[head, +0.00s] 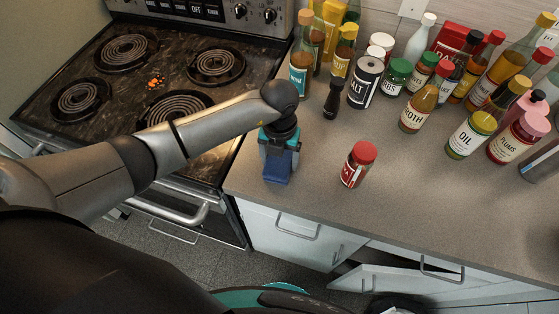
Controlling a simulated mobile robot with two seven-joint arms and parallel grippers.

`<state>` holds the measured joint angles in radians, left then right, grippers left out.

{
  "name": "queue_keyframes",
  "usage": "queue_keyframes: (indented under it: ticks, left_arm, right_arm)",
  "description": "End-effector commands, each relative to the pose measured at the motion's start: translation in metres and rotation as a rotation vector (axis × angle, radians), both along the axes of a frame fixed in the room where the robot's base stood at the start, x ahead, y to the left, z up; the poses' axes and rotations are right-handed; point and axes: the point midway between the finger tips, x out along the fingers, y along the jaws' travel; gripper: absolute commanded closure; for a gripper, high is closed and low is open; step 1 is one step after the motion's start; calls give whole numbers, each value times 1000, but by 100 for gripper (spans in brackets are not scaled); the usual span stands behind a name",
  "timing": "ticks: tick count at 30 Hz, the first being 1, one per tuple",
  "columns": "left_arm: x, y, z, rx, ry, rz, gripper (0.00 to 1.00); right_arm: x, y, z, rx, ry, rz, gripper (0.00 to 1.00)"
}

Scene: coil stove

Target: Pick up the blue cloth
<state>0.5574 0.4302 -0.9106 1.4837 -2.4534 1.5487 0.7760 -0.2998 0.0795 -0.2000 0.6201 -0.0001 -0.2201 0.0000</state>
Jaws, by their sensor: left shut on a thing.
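The blue cloth (277,166) is at the left end of the counter, near the edge beside the stove. My left gripper (279,150) points down over it and is shut on it. Part of the cloth shows below the fingers; the rest is hidden by the gripper. I cannot tell whether the cloth still touches the counter. My right gripper is not in view.
A red-capped jar (356,166) stands just right of the gripper. Several bottles and jars crowd the back of the counter (420,190). The coil stove (100,103) is at the left, with orange crumbs (155,83) on top.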

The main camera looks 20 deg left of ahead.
Motion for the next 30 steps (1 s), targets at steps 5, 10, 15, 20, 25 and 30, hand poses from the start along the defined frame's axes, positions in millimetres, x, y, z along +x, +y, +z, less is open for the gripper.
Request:
queue_keyframes:
  ticks: [5, 10, 15, 20, 25, 30]
  left_arm:
    - [0, 0, 0, 0, -1, 0, 65]
    - [0, 0, 0, 0, -1, 0, 76]
    - [0, 0, 1, 0, -1, 0, 76]
    - [1, 0, 9, -1, -4, 0, 76]
    - [2, 0, 35, -1, -6, -2, 76]
    - [3, 0, 85, -2, -10, -2, 76]
  right_arm:
    - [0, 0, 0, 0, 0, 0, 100]
    - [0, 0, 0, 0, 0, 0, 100]
    - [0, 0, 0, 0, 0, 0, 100]
    - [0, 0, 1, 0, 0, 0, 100]
    - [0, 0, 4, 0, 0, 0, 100]
    - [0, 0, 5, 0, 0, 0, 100]
